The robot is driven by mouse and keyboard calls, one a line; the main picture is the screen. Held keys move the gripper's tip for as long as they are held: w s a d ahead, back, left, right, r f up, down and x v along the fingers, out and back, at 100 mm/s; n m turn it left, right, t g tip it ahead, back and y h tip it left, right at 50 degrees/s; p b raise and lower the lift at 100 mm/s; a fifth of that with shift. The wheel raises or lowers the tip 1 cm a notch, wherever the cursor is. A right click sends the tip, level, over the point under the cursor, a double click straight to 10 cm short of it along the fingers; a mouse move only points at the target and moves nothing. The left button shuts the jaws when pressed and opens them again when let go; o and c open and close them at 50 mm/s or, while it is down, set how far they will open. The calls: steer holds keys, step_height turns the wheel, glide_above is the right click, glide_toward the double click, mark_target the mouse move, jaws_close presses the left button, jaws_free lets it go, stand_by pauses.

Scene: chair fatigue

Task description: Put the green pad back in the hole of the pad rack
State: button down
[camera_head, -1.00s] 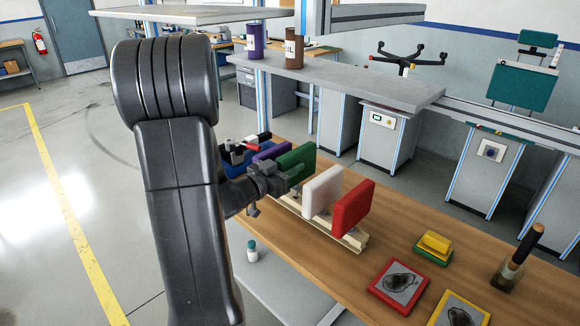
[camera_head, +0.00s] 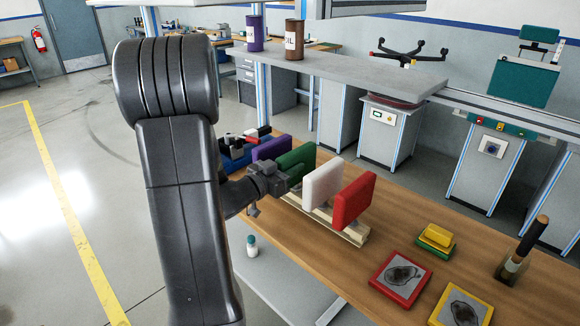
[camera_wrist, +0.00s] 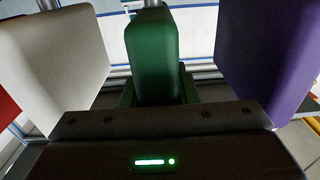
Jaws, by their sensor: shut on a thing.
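The green pad (camera_head: 297,162) stands upright between the white pad (camera_head: 322,184) and the purple pad (camera_head: 271,148), in line with the pad rack (camera_head: 345,233) on the wooden bench. My gripper (camera_head: 287,183) is shut on the green pad from its near side. In the wrist view the green pad (camera_wrist: 152,55) is upright in the middle, with the white pad (camera_wrist: 50,65) at left and the purple pad (camera_wrist: 268,55) at right, both apart from it. The pad's lower end and the hole are hidden, so I cannot tell whether it is seated.
A red pad (camera_head: 354,201) stands at the rack's right end. A blue object (camera_head: 236,158) lies beyond the purple pad. Right of the rack are a red-framed tile (camera_head: 400,279), a yellow and green block (camera_head: 436,237) and a dark-handled brush (camera_head: 522,250). A grey shelf (camera_head: 350,72) runs above.

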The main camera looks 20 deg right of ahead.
steer(key=shift+f+b, duration=0.3)
steer(key=shift+f, duration=0.15)
steer(key=c, duration=1)
jaws_free()
steer(key=shift+c, duration=0.2)
steer(key=shift+a, duration=0.15)
steer(key=b+v, duration=0.1)
steer(key=v, duration=1.2)
steer(key=shift+s+a, duration=0.2)
steer(key=shift+a, duration=0.05)
steer(key=p+x, duration=0.1)
steer(key=x, duration=1.3)
steer(key=shift+r, duration=0.2)
